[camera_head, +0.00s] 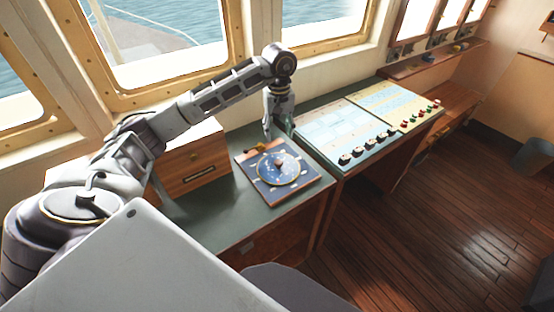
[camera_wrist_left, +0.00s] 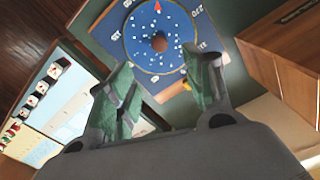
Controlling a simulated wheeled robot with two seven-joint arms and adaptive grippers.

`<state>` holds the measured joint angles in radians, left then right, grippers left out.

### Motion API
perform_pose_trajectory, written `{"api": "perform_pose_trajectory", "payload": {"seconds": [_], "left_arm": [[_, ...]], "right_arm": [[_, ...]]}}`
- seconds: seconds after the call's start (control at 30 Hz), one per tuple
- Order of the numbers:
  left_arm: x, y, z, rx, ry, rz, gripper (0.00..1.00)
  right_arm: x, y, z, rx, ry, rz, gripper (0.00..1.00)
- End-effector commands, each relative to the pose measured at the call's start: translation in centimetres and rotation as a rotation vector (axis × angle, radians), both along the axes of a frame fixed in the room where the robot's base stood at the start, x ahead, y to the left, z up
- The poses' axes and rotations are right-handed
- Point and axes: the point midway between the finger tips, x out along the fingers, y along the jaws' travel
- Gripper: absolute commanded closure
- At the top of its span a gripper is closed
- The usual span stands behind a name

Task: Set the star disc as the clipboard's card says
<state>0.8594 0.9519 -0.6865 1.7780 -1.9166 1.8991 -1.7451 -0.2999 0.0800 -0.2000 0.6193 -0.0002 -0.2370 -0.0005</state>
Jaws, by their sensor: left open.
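The star disc (camera_head: 279,169) is a round blue plate with white star dots and a brown centre knob. It lies on a dark blue square board (camera_head: 268,191) with wooden edges, on the green desk top. In the left wrist view the disc (camera_wrist_left: 140,48) shows a red pointer at its far edge and white markings on the board around it. My left gripper (camera_head: 279,133) points down just behind the board in the head view. In the left wrist view its open fingers (camera_wrist_left: 167,80) are empty, with the board beyond them. I cannot make out a clipboard or card.
A wooden drawer box (camera_head: 190,160) stands left of the board. To the right is a console (camera_head: 345,135) with pale panels, black knobs and coloured buttons. Windows (camera_head: 165,45) line the wall behind. The green desk top (camera_head: 225,215) is clear in front of the drawer box.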

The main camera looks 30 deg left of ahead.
Motion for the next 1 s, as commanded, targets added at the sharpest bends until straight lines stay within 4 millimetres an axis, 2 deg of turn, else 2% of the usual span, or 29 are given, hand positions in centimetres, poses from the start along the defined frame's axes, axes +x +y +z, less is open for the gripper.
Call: {"api": "perform_pose_trajectory", "payload": {"seconds": [0.3, 0.77, 1.0], "left_arm": [[0.0, 0.0, 0.0, -0.001, 0.0, 0.157, 0.49], [0.0, 0.0, -0.2, -0.002, 0.0, 0.159, 0.49], [0.0, -0.1, -1.3, -0.003, 0.002, 0.159, 0.49]], "right_arm": [[0.4, 0.1, 0.0, 0.004, -0.018, -0.001, 1.0], [0.4, 0.1, 0.1, 0.004, -0.018, -0.001, 1.0], [0.4, 0.1, 0.3, 0.004, -0.018, -0.001, 1.0]]}}
